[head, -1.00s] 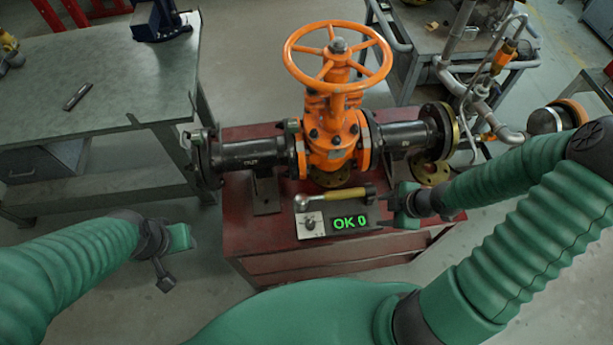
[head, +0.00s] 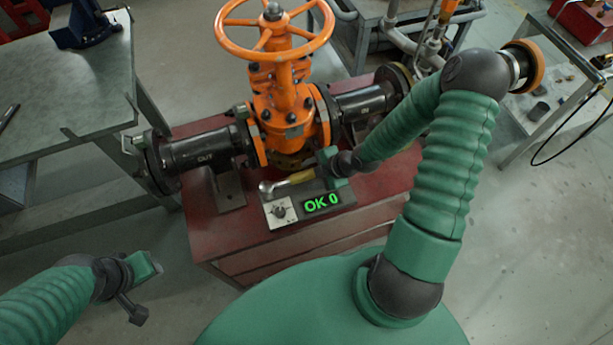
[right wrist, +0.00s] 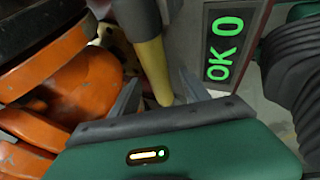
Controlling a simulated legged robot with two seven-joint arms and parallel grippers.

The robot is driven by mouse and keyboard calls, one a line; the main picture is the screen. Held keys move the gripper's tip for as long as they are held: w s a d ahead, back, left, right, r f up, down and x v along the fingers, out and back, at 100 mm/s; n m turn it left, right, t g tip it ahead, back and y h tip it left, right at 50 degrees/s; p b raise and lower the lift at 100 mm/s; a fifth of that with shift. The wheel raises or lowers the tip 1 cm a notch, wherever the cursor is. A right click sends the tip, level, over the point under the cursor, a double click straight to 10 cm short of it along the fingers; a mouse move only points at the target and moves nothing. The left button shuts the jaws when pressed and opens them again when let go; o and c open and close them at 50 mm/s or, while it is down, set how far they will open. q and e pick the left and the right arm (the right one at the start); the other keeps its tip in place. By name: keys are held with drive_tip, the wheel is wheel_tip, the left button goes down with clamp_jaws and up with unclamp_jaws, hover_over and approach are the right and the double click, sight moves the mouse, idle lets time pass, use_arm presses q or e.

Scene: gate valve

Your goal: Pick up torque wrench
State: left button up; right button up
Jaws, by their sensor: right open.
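The torque wrench (head: 290,180), with a silver head and a yellow handle, lies along the back of the display box on the red cabinet. Its handle end is partly hidden by my right gripper (head: 329,165). In the right wrist view, the wrench's yellow handle (right wrist: 153,65) runs between the two fingers of my open right gripper (right wrist: 157,92). Whether either finger touches it I cannot tell. My left gripper (head: 142,282) hangs low at the left, away from the wrench, and its jaw opening is unclear.
The display box (head: 282,212) has a knob and reads OK 0. The orange gate valve (head: 285,110) with black pipes stands close behind the wrench on the red cabinet (head: 200,235). A grey workbench (head: 70,95) stands at the left.

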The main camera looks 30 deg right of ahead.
sight(307, 175)
drive_tip(key=x, duration=0.2)
drive_tip(key=shift+w+a+f, duration=0.25)
drive_tip(key=shift+a, duration=0.1)
drive_tip(key=shift+w+a, duration=0.1)
drive_tip(key=shift+a, duration=0.15)
drive_tip(key=c, duration=0.3)
drive_tip(key=shift+d, duration=0.35)
drive_tip(key=c, duration=0.7)
drive_tip(key=shift+a, duration=0.15)
clamp_jaws()
drive_tip(key=shift+r, duration=0.1)
